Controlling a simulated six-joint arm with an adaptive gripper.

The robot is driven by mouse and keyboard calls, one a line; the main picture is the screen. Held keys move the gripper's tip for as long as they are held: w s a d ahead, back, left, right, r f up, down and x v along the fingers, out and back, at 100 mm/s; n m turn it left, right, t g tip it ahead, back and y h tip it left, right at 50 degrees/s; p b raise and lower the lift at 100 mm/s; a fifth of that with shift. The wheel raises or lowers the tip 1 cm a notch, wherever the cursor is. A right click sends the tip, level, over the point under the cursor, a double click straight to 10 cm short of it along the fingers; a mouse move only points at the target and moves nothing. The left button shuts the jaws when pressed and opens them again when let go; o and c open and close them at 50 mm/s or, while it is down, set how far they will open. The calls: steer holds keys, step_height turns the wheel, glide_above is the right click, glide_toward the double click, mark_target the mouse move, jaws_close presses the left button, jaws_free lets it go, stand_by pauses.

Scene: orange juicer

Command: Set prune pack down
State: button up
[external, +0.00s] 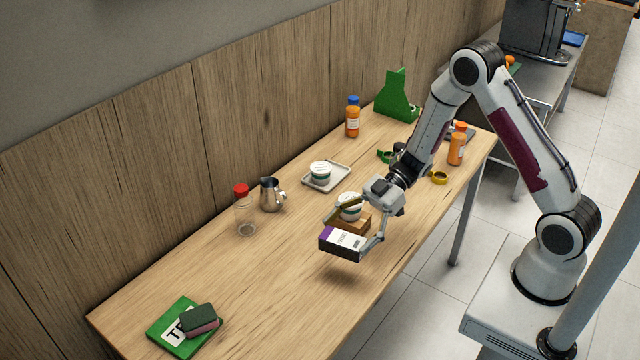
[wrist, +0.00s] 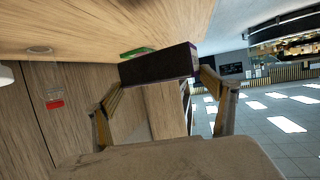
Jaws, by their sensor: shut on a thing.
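The prune pack (external: 342,243) is a dark box with a white label and a purple end. My gripper (external: 354,226) is shut on it and holds it over the near edge side of the wooden table (external: 230,290). A shadow lies on the table below the pack, which seems a little above the surface; the exact gap cannot be told. In the wrist view the pack (wrist: 158,66) is a dark block between the two fingers (wrist: 165,100), its label mostly turned away.
A wooden block (external: 352,222) with a white-lidded tub (external: 349,205) stands close behind the pack. A red-capped jar (external: 244,212), a steel pitcher (external: 271,194) and a tray (external: 340,182) with another tub stand farther back.

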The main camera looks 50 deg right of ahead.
mark_target(347, 235)
steer(key=shift+r, duration=0.15)
step_height(347, 235, up, 11)
steer(key=w+d+f+m+t+h, duration=0.2)
steer(key=w+d+m+t+h, duration=0.45)
steer(key=w+d, duration=1.55)
steer(key=w+d+r+m+t+h, duration=0.1)
steer(key=w+d+m+h, duration=0.15)
steer(key=d, duration=0.65)
steer(key=w+d+m+t+h, duration=0.2)
steer(key=w+d+m, duration=0.15)
steer(key=d, duration=0.65)
steer(key=w+d+r+m+t+h, duration=0.1)
steer(key=w+d+m+h, duration=0.15)
steer(key=d, duration=0.65)
step_height(347, 235, down, 11)
steer(key=shift+s+a+m, duration=0.15)
steer(key=shift+s+m, duration=0.15)
steer(key=shift+s, duration=0.05)
steer(key=shift+f, duration=0.1)
